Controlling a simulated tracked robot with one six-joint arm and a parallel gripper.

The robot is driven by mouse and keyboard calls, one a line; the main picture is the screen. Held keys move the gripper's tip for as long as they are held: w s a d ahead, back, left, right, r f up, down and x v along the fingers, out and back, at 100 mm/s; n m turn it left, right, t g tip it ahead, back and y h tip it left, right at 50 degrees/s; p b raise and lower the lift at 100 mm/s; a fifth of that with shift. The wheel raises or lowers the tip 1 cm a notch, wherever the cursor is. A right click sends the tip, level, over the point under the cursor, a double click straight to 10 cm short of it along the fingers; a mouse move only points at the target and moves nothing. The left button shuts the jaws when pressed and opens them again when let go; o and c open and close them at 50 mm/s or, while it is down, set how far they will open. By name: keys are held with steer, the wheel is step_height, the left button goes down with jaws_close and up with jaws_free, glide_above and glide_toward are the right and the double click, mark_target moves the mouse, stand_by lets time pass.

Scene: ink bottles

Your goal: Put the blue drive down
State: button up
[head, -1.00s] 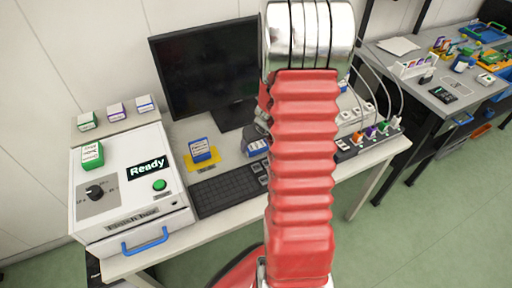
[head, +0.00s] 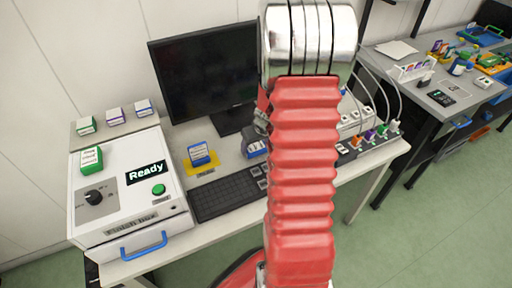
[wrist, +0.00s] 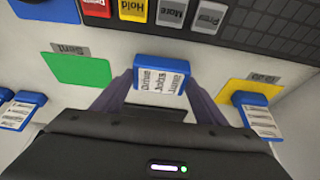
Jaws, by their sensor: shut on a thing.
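My gripper (wrist: 158,92) is shut on a blue drive (wrist: 161,75) with a white printed label, seen upside down between the fingers in the wrist view. I cannot tell whether it touches the desk. A green mat (wrist: 78,68) lies left of it and a yellow mat (wrist: 232,94) right of it. Another blue drive (wrist: 258,116) is on the yellow mat, also seen in the head view (head: 199,153). In the head view my red arm hides most of my gripper; a blue-and-white piece (head: 255,149) shows beside the arm.
A keyboard (head: 228,193) and monitor (head: 204,72) stand close by. A white box reading Ready (head: 118,215), with a green bottle box (head: 91,160) on top, is at the left. More blue-and-white items (wrist: 20,110) lie at the wrist view's left edge.

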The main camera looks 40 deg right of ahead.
mark_target(256, 147)
step_height(256, 147, up, 9)
steer(key=shift+f, duration=0.15)
stand_by(0.7)
